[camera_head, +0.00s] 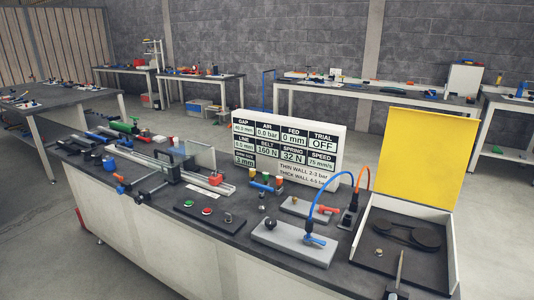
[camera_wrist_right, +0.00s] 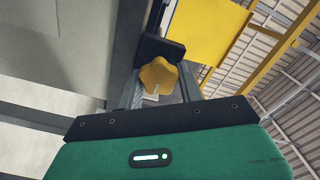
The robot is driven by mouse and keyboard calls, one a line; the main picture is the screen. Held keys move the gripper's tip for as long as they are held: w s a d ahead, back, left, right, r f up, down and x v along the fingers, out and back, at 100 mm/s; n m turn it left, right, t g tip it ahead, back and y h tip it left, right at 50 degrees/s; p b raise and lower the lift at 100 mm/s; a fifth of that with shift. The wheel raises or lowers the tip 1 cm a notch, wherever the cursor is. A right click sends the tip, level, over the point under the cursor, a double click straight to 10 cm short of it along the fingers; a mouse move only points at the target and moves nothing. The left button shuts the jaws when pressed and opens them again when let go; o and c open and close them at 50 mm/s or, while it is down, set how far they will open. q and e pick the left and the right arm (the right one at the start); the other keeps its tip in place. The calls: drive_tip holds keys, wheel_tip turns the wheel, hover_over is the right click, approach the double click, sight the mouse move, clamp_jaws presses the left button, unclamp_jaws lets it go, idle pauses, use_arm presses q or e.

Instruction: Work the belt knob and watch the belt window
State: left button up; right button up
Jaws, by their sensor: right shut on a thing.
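The belt window (camera_head: 265,152) on the white readout board reads BELT 160 N in the head view. The right wrist view shows a yellow lobed knob (camera_wrist_right: 158,74) with a pale mark on its face. My right gripper (camera_wrist_right: 160,84) is shut on this knob, one grey finger on each side of it. A dark block (camera_wrist_right: 160,47) sits just beyond the knob. In the head view, a black belt (camera_head: 405,235) lies in an open box (camera_head: 452,245) with a raised yellow lid (camera_head: 425,155). I cannot make out the yellow knob there. My left gripper is in neither view.
The board (camera_head: 290,180) also reads AIR 0.0 bar, FED 0 mm and TRIAL OFF. A grey block with a blue hose (camera_head: 320,213) stands left of the box. A dark button panel (camera_head: 205,212) and a rail (camera_head: 150,160) lie further left on the bench.

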drive_tip(key=o, duration=0.5)
drive_tip(key=shift+c, duration=0.2)
drive_tip(key=shift+o, duration=0.6)
use_arm(q)
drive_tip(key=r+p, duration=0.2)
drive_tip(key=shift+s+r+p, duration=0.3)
drive_tip(key=shift+p, duration=0.05)
use_arm(e)
drive_tip(key=v, duration=0.6)
drive_tip(key=shift+o, duration=0.2)
drive_tip(key=shift+o, duration=1.3)
